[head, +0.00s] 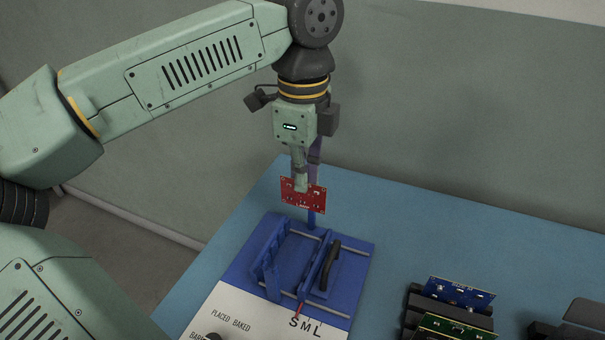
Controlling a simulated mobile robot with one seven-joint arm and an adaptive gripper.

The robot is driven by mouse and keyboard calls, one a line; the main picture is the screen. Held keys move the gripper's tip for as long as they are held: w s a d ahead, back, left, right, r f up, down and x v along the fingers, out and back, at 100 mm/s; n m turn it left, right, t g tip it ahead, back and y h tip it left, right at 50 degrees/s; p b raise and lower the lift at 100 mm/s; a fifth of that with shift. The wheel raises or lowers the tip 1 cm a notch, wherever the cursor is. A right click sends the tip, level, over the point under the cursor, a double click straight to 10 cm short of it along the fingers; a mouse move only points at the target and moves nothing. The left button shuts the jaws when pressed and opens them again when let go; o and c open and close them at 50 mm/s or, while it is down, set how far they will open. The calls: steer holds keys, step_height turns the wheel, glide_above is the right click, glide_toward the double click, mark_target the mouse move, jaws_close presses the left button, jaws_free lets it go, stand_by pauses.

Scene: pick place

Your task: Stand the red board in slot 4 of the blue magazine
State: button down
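The red board (314,200) hangs upright from my gripper (301,187), which is shut on its upper part. The board is held in the air above the far end of the blue magazine (358,268). The magazine lies on the table with upright blue slotted walls, pale rods across it and a black handle (331,265). From this view I cannot make out the separate slots or which one is slot 4. The front finger hides part of the board.
A white panel (262,322) with printed words and S, M, L marks adjoins the magazine's near side. At right, a dark rack (414,304) holds a blue board (455,291) and a green board (447,327). The blue table (440,225) is clear behind them.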

mark_target(304, 197)
steer(key=shift+f+b, duration=1.4)
steer(key=shift+f, duration=0.9)
steer(key=shift+f+b, duration=0.45)
steer(key=shift+f+b, duration=1.65)
steer(key=shift+b, duration=0.05)
steer(key=c, duration=2.4)
jaws_free()
steer(key=c, duration=1.7)
jaws_free()
steer(key=shift+c, duration=1.1)
steer(key=shift+r, duration=0.1)
